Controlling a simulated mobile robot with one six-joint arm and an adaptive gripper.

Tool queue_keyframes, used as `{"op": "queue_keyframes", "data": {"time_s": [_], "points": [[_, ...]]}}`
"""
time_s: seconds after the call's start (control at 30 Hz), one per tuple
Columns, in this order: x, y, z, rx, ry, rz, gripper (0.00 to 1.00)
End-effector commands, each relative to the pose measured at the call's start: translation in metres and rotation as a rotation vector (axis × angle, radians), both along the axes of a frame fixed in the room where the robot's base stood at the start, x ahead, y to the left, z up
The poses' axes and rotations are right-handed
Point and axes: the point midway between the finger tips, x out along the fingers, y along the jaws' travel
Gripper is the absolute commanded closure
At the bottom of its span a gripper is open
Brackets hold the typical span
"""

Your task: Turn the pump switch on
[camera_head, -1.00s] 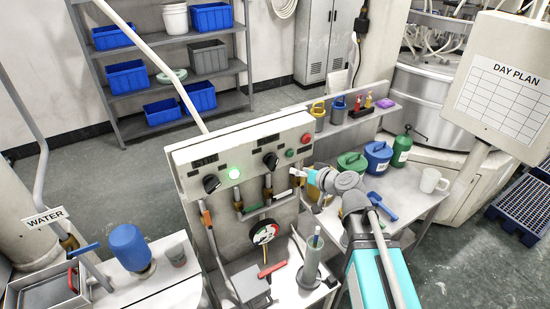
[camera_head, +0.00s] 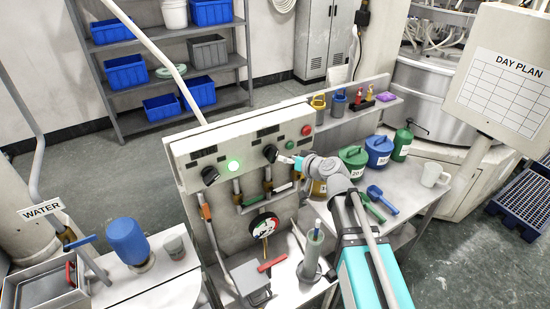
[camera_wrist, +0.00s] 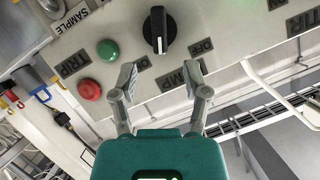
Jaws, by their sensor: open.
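The pump switch is a black rotary knob with a white pointer mark (camera_wrist: 160,32), on a pale control panel (camera_head: 185,152). Upside-down OFF and ON labels flank it in the wrist view, and a PUMP label is partly covered by a finger. In the head view the knob (camera_head: 270,153) is at the panel's right half. My gripper (camera_wrist: 160,76) is open and empty. Its fingertips are either side of the knob's line, seemingly short of it. In the head view my gripper (camera_head: 287,160) is just right of the knob.
A green button (camera_wrist: 107,50) and a red button (camera_wrist: 88,89) sit close beside the knob. A second black knob (camera_head: 209,175) and a lit green lamp (camera_head: 233,166) are further left. Pipes and a gauge (camera_head: 264,226) hang below. Jugs (camera_head: 378,152) stand on the right bench.

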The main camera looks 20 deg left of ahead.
Motion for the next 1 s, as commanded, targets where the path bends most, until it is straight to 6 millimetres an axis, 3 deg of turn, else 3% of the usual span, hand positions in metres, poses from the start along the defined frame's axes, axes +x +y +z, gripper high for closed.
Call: {"op": "queue_keyframes", "data": {"time_s": [0.2, 0.5, 1.0], "points": [[0.019, 0.03, -0.015, 0.0, 0.001, 0.002, 0.4], [0.036, 0.058, -0.027, 0.0, 0.001, 0.001, 0.4], [0.039, 0.065, -0.028, 0.0, 0.0, 0.0, 0.4]]}}
